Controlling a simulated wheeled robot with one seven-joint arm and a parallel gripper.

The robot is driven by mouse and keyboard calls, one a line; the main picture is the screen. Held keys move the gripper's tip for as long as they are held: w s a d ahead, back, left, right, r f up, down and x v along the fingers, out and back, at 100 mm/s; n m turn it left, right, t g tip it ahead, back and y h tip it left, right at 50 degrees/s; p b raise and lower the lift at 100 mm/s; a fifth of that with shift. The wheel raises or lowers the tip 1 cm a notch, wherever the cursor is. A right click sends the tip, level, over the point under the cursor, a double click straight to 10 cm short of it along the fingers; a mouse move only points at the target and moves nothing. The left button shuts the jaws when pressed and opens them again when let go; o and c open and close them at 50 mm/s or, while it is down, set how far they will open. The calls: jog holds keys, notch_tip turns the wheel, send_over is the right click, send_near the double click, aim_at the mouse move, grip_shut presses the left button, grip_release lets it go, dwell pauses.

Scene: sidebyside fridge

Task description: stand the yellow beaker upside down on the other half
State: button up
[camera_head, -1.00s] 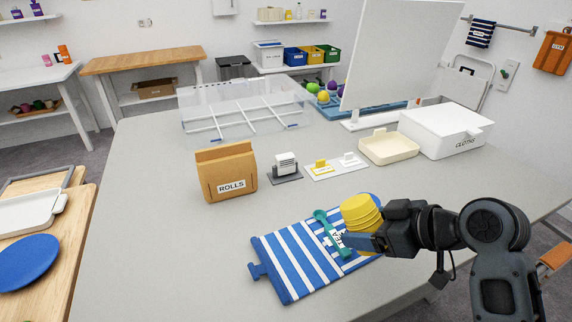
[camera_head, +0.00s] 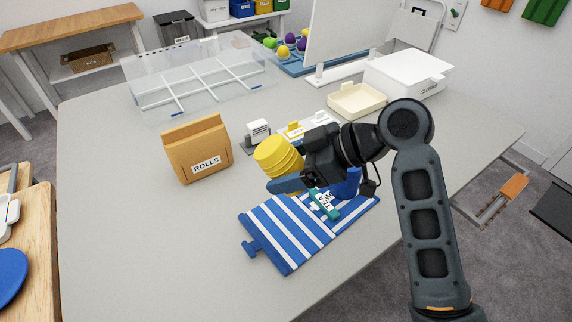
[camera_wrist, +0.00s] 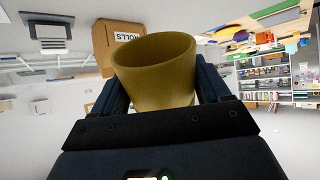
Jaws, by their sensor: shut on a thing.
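The yellow beaker (camera_head: 277,156) is held in my gripper (camera_head: 285,178), above the table near the far edge of the blue-and-white striped mat (camera_head: 285,240). It is tilted in the head view. In the wrist view the beaker (camera_wrist: 155,75) sits between both fingers, its wide rim toward the top of that upside-down picture. A teal tag (camera_head: 324,205) with lettering lies on the mat's right part. A blue object (camera_head: 347,186) stands beside it, partly hidden by my gripper.
The brown ROLLS holder (camera_head: 196,150) stands left of the beaker. A small card stand (camera_head: 257,133), a cream tray (camera_head: 357,99), a white box (camera_head: 408,75) and a clear divided bin (camera_head: 195,85) stand farther back. The table's front left is clear.

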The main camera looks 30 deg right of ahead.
jog(key=shift+f+b, duration=3.25)
jog(key=shift+f, duration=1.75)
jog(key=shift+f+b, duration=0.6)
jog(key=shift+f, duration=0.3)
jog(key=o, duration=1.5)
